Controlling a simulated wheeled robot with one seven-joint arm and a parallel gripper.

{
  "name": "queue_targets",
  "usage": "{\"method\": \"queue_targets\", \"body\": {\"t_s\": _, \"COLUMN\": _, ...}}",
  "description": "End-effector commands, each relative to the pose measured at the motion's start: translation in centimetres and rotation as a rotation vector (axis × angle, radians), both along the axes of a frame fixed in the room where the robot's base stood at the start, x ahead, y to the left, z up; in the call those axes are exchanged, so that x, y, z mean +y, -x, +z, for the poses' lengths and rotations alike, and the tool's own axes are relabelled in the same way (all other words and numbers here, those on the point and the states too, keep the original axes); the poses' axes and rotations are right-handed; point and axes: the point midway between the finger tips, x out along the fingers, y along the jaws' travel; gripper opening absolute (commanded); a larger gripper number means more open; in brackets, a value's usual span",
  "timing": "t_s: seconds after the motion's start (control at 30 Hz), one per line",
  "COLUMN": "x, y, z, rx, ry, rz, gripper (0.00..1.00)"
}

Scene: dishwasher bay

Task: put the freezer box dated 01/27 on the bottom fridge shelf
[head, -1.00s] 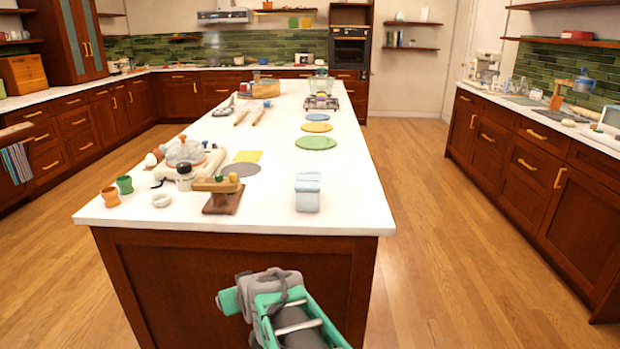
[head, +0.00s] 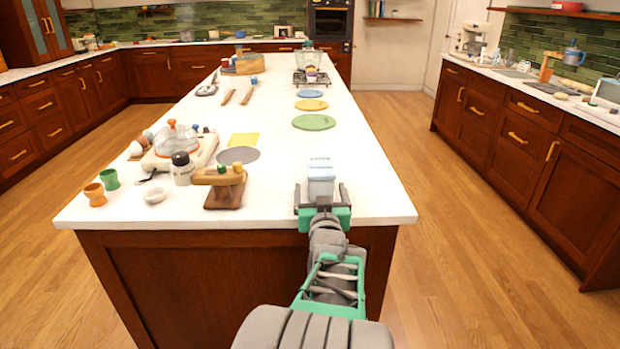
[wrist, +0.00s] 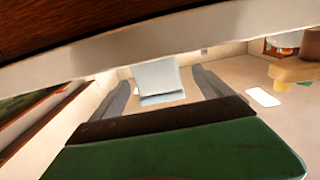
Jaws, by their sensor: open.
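A small pale blue-white freezer box (head: 321,174) stands on the white island counter near its front edge. Any date on it is too small to read. My gripper (head: 321,200) is at the counter's front edge, with its two fingers open on either side of the box. In the wrist view the box (wrist: 157,80) shows between the spread grey fingers (wrist: 163,92), with a gap on each side. No fridge or fridge shelf can be made out.
A wooden block stand (head: 224,186), a pepper-like jar (head: 182,168) and small cups (head: 95,194) stand left of the box. A green disc (head: 314,122) lies behind it. The counter (head: 375,190) right of the box is clear, and wooden floor (head: 440,240) is open on the right.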

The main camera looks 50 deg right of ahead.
Motion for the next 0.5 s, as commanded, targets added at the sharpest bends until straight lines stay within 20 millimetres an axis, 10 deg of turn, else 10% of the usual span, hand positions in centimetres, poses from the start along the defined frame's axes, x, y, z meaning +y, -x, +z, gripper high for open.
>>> {"method": "queue_targets", "body": {"t_s": 0.5, "x": -5.8, "y": -4.6, "z": 0.3, "rx": 0.000, "ry": 0.000, "rz": -0.005, "gripper": 0.89}}
